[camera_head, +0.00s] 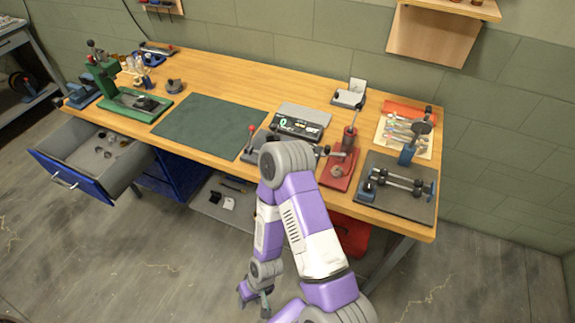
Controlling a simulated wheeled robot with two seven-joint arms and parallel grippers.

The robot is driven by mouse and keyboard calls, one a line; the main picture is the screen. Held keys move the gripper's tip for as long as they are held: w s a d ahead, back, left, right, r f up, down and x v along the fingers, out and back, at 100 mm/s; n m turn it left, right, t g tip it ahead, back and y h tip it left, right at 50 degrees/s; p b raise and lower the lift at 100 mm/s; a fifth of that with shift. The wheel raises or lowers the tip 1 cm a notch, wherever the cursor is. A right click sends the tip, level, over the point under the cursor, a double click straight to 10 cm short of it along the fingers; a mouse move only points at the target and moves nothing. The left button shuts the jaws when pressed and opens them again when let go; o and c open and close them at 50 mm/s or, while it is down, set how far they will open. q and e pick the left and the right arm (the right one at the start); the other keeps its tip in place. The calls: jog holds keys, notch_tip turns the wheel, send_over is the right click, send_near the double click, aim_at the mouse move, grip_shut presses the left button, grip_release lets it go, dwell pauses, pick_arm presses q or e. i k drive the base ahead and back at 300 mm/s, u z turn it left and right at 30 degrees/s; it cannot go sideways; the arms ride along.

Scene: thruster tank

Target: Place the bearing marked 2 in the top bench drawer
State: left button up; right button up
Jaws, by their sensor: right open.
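The top bench drawer (72,177) is pulled open at the left end of the bench, with its blue front and handle facing the lower left. Several small metal pieces (107,143) lie inside it; they are too small to read any marking. I cannot pick out the bearing marked 2. My right gripper (254,303) hangs low in front of the bench, over the floor, open, with nothing visible between its fingers. It is well to the right of the drawer. My left gripper does not show.
The wooden bench (215,72) carries a green press (108,85), a dark green mat (210,127), a scale (300,123), a red press (343,160) and a grey tray (397,190). A lower shelf (222,202) holds small dark items. Floor is clear between drawer and right gripper.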

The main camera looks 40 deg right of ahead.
aim_at(107, 143)
jog(key=u, duration=0.3)
jog(key=i, duration=0.75)
jog(key=z, duration=1.7)
